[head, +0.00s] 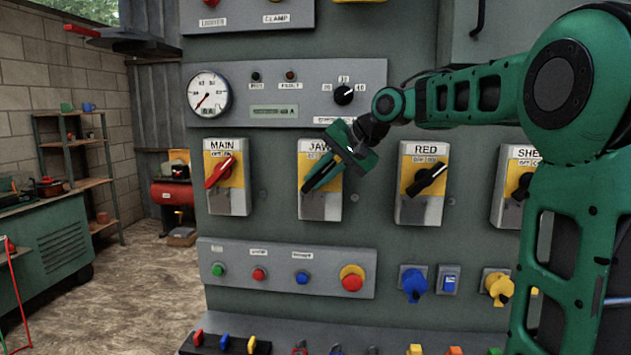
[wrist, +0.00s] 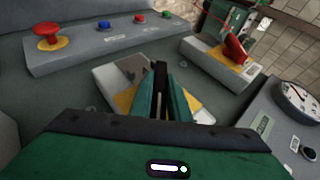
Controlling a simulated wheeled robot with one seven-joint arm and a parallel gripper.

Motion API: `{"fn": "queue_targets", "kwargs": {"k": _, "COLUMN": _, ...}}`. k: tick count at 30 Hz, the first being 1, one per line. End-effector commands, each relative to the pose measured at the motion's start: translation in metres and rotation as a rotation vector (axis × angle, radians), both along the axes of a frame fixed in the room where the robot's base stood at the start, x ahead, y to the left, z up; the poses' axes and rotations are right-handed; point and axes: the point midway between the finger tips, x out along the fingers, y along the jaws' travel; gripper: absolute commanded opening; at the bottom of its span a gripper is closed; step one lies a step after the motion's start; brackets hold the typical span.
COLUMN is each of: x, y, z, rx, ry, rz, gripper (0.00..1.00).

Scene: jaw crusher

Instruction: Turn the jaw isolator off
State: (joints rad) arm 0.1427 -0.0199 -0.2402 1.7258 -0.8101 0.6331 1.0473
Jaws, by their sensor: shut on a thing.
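The jaw isolator (head: 320,208) is a pale grey box with a yellow plate and a label partly hidden, reading "JAW". It sits between the MAIN and RED isolators in the head view. My gripper (head: 318,178) is in front of it, its green fingers reaching down and left across the yellow plate. In the wrist view the box (wrist: 112,76) lies under my gripper (wrist: 161,88). The fingers are shut on its black handle (wrist: 160,72), which shows between the fingertips. The gripper hides most of the handle in the head view, so its exact setting cannot be read.
The MAIN isolator (head: 227,190) with a red handle is to the left. The RED isolator (head: 420,195) with a black handle is to the right. A gauge panel (head: 300,92) is above, and a push-button panel (head: 288,268) is below.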

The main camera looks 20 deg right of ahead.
Motion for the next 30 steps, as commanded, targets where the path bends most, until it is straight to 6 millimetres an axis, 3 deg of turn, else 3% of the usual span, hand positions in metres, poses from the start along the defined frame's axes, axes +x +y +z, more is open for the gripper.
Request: {"fn": "queue_targets", "kwargs": {"k": 30, "x": 0.0006, "y": 0.0037, "z": 0.0007, "rx": -0.473, "ry": 0.267, "rz": 0.006, "gripper": 0.00}}
